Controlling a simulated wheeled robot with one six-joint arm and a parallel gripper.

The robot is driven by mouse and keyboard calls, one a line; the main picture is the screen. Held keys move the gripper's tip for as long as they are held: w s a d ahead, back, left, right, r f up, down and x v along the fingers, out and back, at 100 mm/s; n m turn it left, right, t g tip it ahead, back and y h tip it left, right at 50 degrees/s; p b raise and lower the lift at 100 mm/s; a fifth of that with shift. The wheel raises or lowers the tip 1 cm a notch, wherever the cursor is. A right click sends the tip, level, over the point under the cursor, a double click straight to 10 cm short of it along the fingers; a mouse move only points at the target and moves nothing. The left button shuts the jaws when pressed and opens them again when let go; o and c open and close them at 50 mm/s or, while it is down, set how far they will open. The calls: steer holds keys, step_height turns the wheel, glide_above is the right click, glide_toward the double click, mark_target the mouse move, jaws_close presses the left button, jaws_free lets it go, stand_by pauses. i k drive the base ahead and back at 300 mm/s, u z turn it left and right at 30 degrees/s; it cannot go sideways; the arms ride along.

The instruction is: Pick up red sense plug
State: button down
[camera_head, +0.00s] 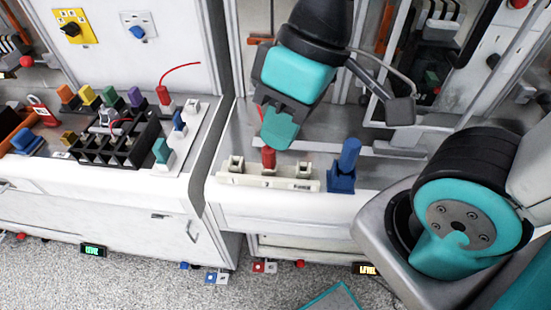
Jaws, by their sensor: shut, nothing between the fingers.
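A red plug (268,158) stands upright in the middle position of a white holder strip (228,180) on the right bench. My gripper (277,133) comes down from above with its teal fingers shut and empty. Its tips overlap the top of this plug in the picture; whether they touch it I cannot tell. A short piece of red cable shows beside the fingers. Another red plug (163,96) with a curved red lead (182,68) stands at the back of the left bench. The picture does not show which red plug is the sense plug.
A blue plug in a blue block (343,178) stands right of the strip. The left bench holds a black rack (115,150), several coloured plugs and a teal plug (161,151). A gap separates the benches. A metal frame stands behind my gripper.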

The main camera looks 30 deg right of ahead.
mark_target(269, 157)
steer(key=z, duration=1.75)
steer(key=k, duration=0.95)
steer(key=u, duration=1.15)
steer(key=i, duration=0.5)
